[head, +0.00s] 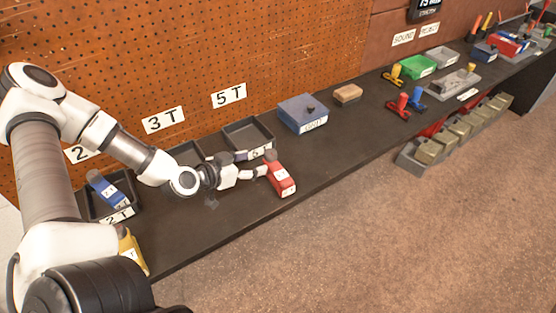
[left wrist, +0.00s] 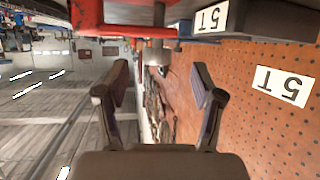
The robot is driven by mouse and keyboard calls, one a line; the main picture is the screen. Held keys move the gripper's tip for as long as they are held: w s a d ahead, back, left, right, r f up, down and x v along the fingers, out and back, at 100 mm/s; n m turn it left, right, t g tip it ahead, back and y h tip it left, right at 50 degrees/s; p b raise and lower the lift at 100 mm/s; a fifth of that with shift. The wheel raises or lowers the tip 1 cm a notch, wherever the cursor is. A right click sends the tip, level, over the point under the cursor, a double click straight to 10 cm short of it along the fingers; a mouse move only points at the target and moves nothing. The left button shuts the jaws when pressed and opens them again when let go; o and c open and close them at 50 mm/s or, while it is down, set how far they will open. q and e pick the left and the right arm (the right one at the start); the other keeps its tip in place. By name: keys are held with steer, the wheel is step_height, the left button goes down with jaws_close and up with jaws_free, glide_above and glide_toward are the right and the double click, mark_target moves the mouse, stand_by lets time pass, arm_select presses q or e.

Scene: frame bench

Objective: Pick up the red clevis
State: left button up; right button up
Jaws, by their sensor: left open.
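The red clevis (head: 281,178), a red block with a white label, sits on the dark bench in front of the tray (head: 249,136) marked 5T. In the left wrist view the clevis (left wrist: 118,12) fills the top edge, with a grey metal pin (left wrist: 154,54) beside it. My left gripper (head: 263,165) comes in from the left and its fingertips are close to the clevis. In the left wrist view the gripper (left wrist: 160,92) is open, with nothing clearly between its fingers. Whether a finger touches the clevis cannot be told. My right gripper is not in view.
A blue piece (head: 108,189) lies in the left tray, and a yellow piece (head: 131,250) is at the near left. A blue box (head: 302,112) and a brown block (head: 348,94) stand farther right. The pegboard (head: 270,50) rises behind. Bare bench lies right of the clevis.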

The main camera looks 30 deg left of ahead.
mark_target(266, 157)
arm_select(q)
steer(key=shift+w+a+f+b, duration=0.1)
steer(key=shift+w+a+b, duration=0.2)
steer(key=shift+w, duration=0.15)
steer(key=shift+w+d+b, duration=0.45)
steer(key=shift+d+b, duration=0.1)
steer(key=shift+b, duration=0.25)
steer(key=shift+w+d, duration=0.1)
steer(key=shift+d, duration=0.15)
steer(key=b+x, duration=0.1)
steer(key=x, duration=0.1)
steer(key=b+x, duration=0.1)
steer(key=x, duration=0.1)
steer(key=shift+w+a+f, duration=0.15)
steer(key=shift+w+a, duration=0.05)
steer(key=shift+w, duration=0.15)
steer(key=shift+w+d, duration=0.25)
steer(key=shift+w, duration=0.15)
steer(key=shift+s+a, duration=0.1)
steer(key=shift+c, duration=1.4)
jaws_close()
